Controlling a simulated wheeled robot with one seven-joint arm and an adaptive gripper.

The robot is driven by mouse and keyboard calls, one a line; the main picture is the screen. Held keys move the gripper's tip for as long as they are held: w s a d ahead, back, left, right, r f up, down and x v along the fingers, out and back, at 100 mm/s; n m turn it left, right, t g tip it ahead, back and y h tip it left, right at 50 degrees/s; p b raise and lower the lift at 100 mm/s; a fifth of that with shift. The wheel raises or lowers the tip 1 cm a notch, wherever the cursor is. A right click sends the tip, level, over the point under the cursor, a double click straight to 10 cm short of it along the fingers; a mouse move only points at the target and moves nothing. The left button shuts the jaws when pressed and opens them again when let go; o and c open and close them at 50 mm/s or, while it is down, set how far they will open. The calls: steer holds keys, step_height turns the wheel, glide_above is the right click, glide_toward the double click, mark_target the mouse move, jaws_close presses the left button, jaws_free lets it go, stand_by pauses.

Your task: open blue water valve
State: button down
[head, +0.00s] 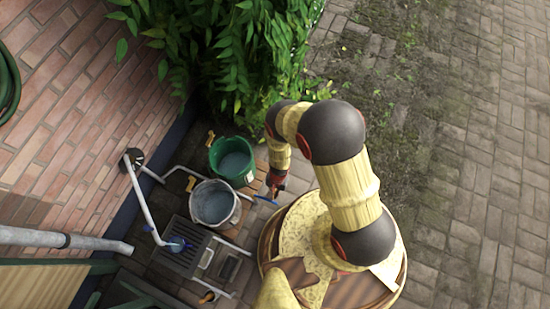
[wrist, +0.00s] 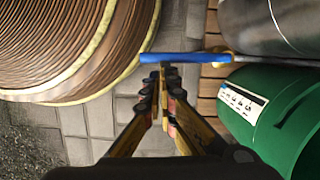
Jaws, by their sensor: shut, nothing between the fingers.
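The blue valve handle (wrist: 185,57) lies across the upper middle of the wrist view, joined at its right end to a brass-coloured fitting (wrist: 220,52) on a grey pipe. In the head view, the handle (head: 265,200) is a thin blue bar to the right of the grey bucket. My gripper (wrist: 166,72) is shut and empty, its fingertips right at the handle's lower edge in the wrist view. I cannot tell whether they touch it. In the head view my gripper (head: 275,183) is small and just above the handle.
A green bucket (head: 246,177) and a grey bucket (head: 234,216) stand close beside the valve; the green one (wrist: 285,120) fills the wrist view's lower right. A drain grate (head: 178,262), pipes and a brick wall (head: 75,80) lie left. A leafy bush (head: 225,50) stands behind. Paving right is clear.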

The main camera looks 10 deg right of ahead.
steer(key=shift+s, duration=0.15)
stand_by(0.4)
steer(key=p+v, duration=0.6)
steer(key=v, duration=0.4)
steer(key=shift+d, duration=0.1)
stand_by(0.4)
